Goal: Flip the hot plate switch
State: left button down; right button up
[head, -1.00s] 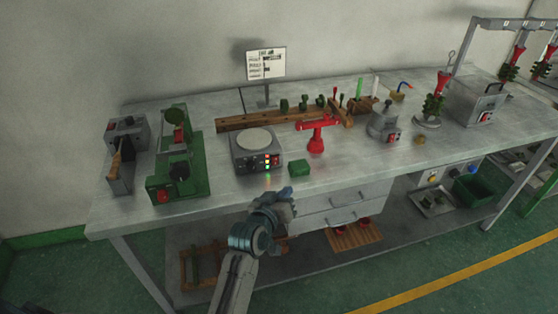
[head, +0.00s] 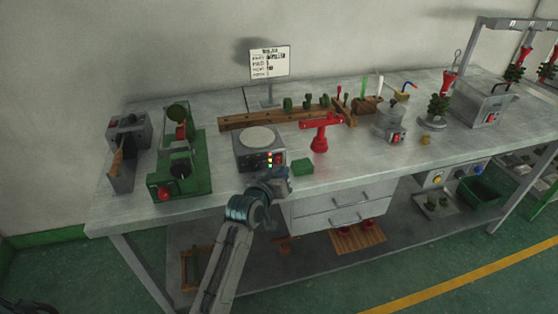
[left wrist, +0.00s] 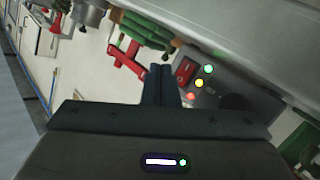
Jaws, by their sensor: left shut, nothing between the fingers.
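The hot plate (head: 258,146) is a grey box with a round pale top, standing near the front of the workbench. Its front panel carries green, yellow and red lights. In the left wrist view, the panel (left wrist: 222,91) lies to the right of the fingertips, and the red switch (left wrist: 185,70) is beside them. My left gripper (head: 280,177) is in front of the hot plate's lower right front; it is shut and empty. In the wrist view, its closed fingers (left wrist: 161,76) point towards the switch side of the panel. I cannot tell whether they touch it. My right gripper is not in view.
A small green block (head: 303,167) lies right of the hot plate. A red stand (head: 319,138) is behind it, and a green machine (head: 183,165) stands to the left. Bare bench top (head: 350,165) lies to the right.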

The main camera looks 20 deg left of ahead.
aim_at(278, 160)
pick_arm(q)
jog(key=shift+w+a+r, duration=0.15)
jog(key=shift+w+a, duration=0.3)
jog(key=shift+w, duration=0.25)
jog(key=shift+w+a, duration=0.2)
jog(key=shift+w, duration=0.05)
dwell(0.6)
dwell(0.8)
jog(key=shift+w+r, duration=0.1)
jog(key=shift+w+a+p, duration=0.2)
jog(key=shift+p, duration=0.2)
jog(key=shift+w+a, duration=0.1)
